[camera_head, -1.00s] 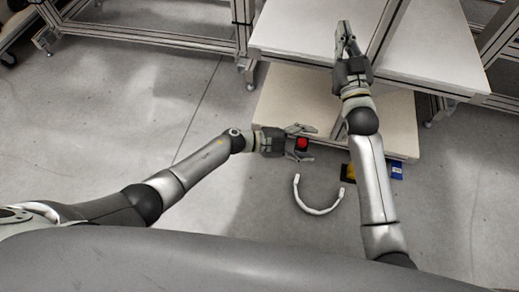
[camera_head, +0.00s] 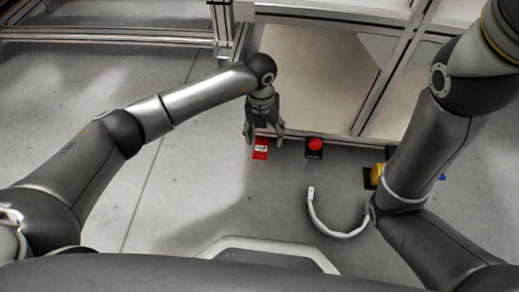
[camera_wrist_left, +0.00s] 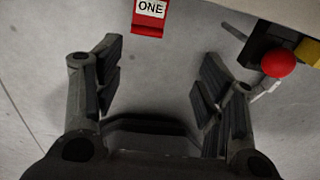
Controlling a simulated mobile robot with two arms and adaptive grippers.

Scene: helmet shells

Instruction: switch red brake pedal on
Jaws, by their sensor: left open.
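A small red pedal (camera_head: 261,149) with a white label sits low at the front edge of the workbench's lower board. In the left wrist view the red pedal (camera_wrist_left: 149,15) shows at the top edge, partly cut off, and its label reads "ONE". My left gripper (camera_head: 263,135) is open and points toward the pedal, with its fingers on either side of it in the head view. In the left wrist view the gripper (camera_wrist_left: 160,58) is empty, and the pedal lies beyond the fingertips. Contact is not visible. My right gripper is out of view.
A round red knob (camera_head: 314,144) on a black box stands right of the pedal; the knob (camera_wrist_left: 278,64) is near the right finger in the wrist view. A yellow part (camera_head: 377,174) is farther right. A white curved bar (camera_head: 330,228) stands in front. Left floor is clear.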

